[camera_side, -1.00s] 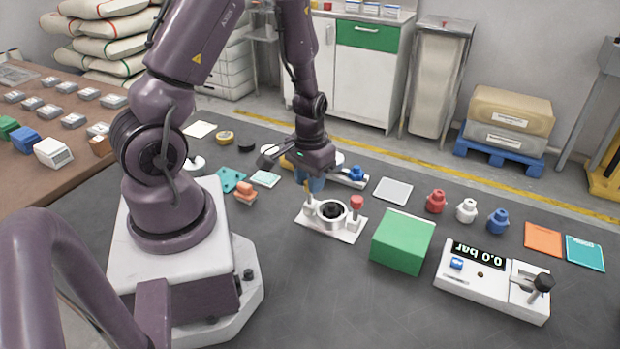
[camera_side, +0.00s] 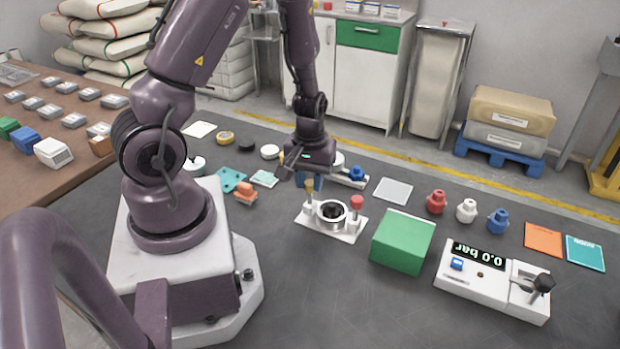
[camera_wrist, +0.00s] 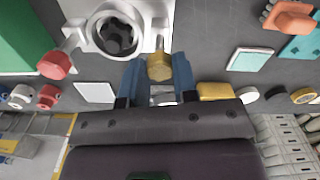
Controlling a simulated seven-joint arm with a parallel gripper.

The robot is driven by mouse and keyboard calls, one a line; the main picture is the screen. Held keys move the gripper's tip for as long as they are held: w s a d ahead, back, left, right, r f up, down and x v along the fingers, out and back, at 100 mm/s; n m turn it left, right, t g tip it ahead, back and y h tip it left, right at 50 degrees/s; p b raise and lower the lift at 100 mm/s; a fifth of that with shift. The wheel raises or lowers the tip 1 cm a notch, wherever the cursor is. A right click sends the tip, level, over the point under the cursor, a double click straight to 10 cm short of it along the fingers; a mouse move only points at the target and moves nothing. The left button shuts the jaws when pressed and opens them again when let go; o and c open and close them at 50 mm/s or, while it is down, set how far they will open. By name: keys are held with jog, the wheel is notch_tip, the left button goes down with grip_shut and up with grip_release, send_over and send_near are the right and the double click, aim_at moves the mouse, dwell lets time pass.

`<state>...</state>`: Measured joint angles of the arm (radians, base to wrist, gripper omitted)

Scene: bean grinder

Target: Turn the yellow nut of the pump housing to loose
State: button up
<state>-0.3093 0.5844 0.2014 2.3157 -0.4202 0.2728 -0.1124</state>
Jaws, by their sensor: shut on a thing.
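The pump housing is a white block with a round metal ring and a dark rotor inside; its white base (camera_side: 340,236) lies on the dark mat, and the housing also shows in the wrist view (camera_wrist: 92,38). The yellow nut (camera_wrist: 159,66) is at one side of the housing, between my blue fingertips. It shows small in the side view (camera_side: 309,186). My gripper (camera_wrist: 158,80) is shut on the yellow nut from above. A red knob (camera_side: 357,203) stands at the housing's other side, apart from my gripper.
A green block (camera_side: 402,241) stands right of the housing. A white gauge unit (camera_side: 494,283) reads 0.0 bar. Red (camera_side: 436,201), white (camera_side: 467,211) and blue (camera_side: 498,221) fittings stand behind. Orange (camera_side: 543,239) and teal (camera_side: 585,252) pads lie far right. The mat in front of the housing is clear.

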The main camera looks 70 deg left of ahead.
aim_at(308, 184)
jog(key=shift+s, duration=0.1)
jog(key=o, duration=0.9)
jog(key=shift+o, duration=0.2)
notch_tip(308, 184, up, 13)
dwell(0.3)
jog(key=s+d+r+m+t, duration=0.2)
jog(key=d+r+m, duration=0.3)
jog(key=d+r, duration=0.2)
jog(key=s+d+r+m+t, duration=0.3)
jog(key=d+r+m, duration=0.3)
jog(key=r, duration=0.2)
jog(key=shift+s+d+t, duration=0.25)
jog(key=shift+d+t, duration=0.05)
jog(key=shift+d, duration=0.05)
